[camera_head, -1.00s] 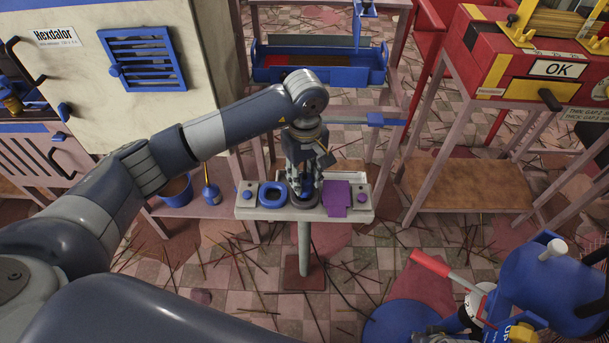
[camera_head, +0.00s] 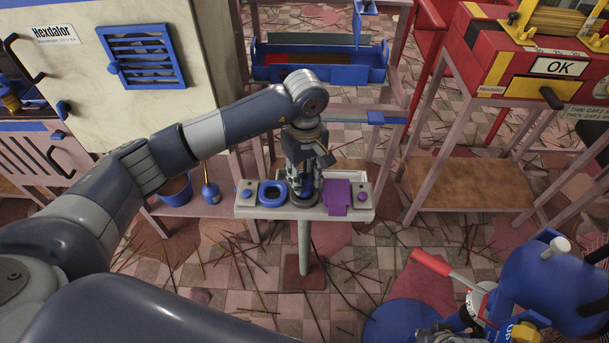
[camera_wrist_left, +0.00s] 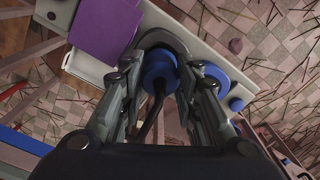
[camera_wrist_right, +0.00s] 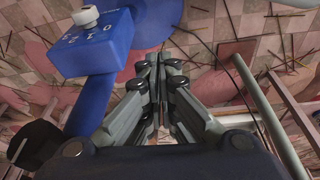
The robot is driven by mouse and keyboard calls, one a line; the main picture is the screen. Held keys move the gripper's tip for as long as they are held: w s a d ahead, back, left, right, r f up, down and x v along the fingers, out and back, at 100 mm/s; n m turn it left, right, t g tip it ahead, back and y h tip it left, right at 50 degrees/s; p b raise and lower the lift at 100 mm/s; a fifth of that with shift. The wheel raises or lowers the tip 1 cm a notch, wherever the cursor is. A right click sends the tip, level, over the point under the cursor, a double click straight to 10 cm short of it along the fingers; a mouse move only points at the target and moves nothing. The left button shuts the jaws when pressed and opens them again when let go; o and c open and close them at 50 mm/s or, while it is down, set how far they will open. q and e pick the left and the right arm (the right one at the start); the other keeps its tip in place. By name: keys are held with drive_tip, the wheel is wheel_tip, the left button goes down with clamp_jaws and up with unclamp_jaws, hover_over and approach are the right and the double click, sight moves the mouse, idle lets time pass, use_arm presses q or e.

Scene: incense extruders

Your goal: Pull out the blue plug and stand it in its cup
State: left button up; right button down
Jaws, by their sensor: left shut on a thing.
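The blue plug (camera_wrist_left: 158,68) is between the fingers of my left gripper (camera_wrist_left: 165,82), which is shut on it. In the left wrist view the plug is at the grey round collar (camera_wrist_left: 165,36) on the pale stand (camera_head: 246,212); I cannot tell how deep it sits. In the head view my left gripper (camera_head: 305,193) points down over the collar and mostly hides the plug. A round blue cup with a dark opening (camera_head: 272,193) is just left of the gripper. It also shows in the left wrist view (camera_wrist_left: 214,74), partly behind a finger. My right gripper (camera_wrist_right: 157,68) looks shut and empty.
A blue knob (camera_head: 247,194) is at the stand's left end. A blue tray (camera_head: 318,68) stands behind. A blue machine (camera_head: 545,285) is at lower right.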

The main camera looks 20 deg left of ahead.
use_arm(q)
drive_tip(key=shift+f, duration=0.2)
use_arm(e)
drive_tip(key=shift+s+r, duration=0.15)
drive_tip(key=shift+r, duration=0.45)
use_arm(q)
drive_tip(key=shift+f, duration=0.1)
use_arm(e)
drive_tip(key=shift+s+r, duration=0.1)
drive_tip(key=shift+s, duration=0.05)
use_arm(q)
drive_tip(key=shift+f+b, duration=0.15)
drive_tip(key=shift+b, duration=0.25)
use_arm(e)
drive_tip(key=shift+r, duration=0.7)
drive_tip(key=shift+r, duration=0.2)
use_arm(q)
drive_tip(key=shift+f, duration=0.1)
drive_tip(key=o, duration=1.1)
use_arm(e)
drive_tip(key=shift+d+r, duration=0.1)
drive_tip(key=shift+r, duration=0.2)
use_arm(q)
drive_tip(key=shift+o, duration=0.2)
use_arm(e)
drive_tip(key=shift+f, duration=0.1)
